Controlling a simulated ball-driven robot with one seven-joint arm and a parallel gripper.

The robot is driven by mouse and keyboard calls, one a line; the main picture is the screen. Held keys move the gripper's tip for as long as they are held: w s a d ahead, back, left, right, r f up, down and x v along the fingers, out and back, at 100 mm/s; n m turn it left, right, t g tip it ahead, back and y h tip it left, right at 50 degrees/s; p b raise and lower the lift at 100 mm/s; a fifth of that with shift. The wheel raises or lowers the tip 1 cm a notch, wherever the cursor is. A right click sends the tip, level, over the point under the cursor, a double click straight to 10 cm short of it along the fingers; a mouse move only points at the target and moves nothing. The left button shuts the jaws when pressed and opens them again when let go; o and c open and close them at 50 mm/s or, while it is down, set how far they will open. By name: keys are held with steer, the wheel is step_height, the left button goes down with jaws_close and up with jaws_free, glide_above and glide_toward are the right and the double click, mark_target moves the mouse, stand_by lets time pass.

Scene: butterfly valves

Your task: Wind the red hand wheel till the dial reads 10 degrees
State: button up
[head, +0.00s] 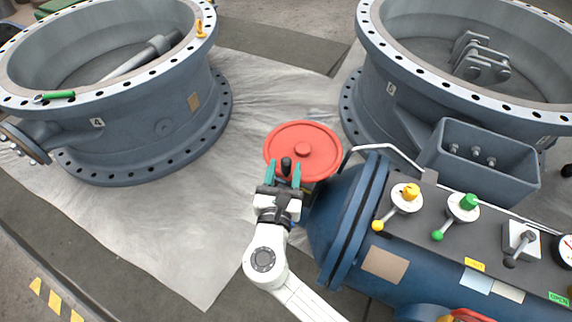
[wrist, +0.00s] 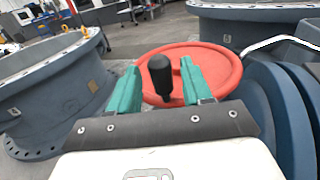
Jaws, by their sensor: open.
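The red hand wheel (head: 303,148) is a round disc with a small centre hub, at the end of the blue actuator body in the head view. A black knob handle (head: 286,166) stands up from its near rim. My gripper (head: 283,172) has green fingers, open on either side of the knob; I cannot tell whether they touch it. In the wrist view the wheel (wrist: 205,68) lies beyond the fingers, and the black knob (wrist: 160,78) shows between the open fingertips (wrist: 158,80). Part of a dial (head: 566,250) shows at the right edge of the head view, its reading not legible.
The blue actuator body (head: 345,215) lies right of my gripper, with yellow (head: 404,196) and green (head: 463,206) levers on top. Large flanged valve bodies stand at the left (head: 130,130) and right (head: 400,110). A pale sheet (head: 150,230) covers open floor at left.

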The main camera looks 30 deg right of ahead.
steer(key=shift+x, duration=1.15)
steer(key=shift+c, duration=0.4)
jaws_close()
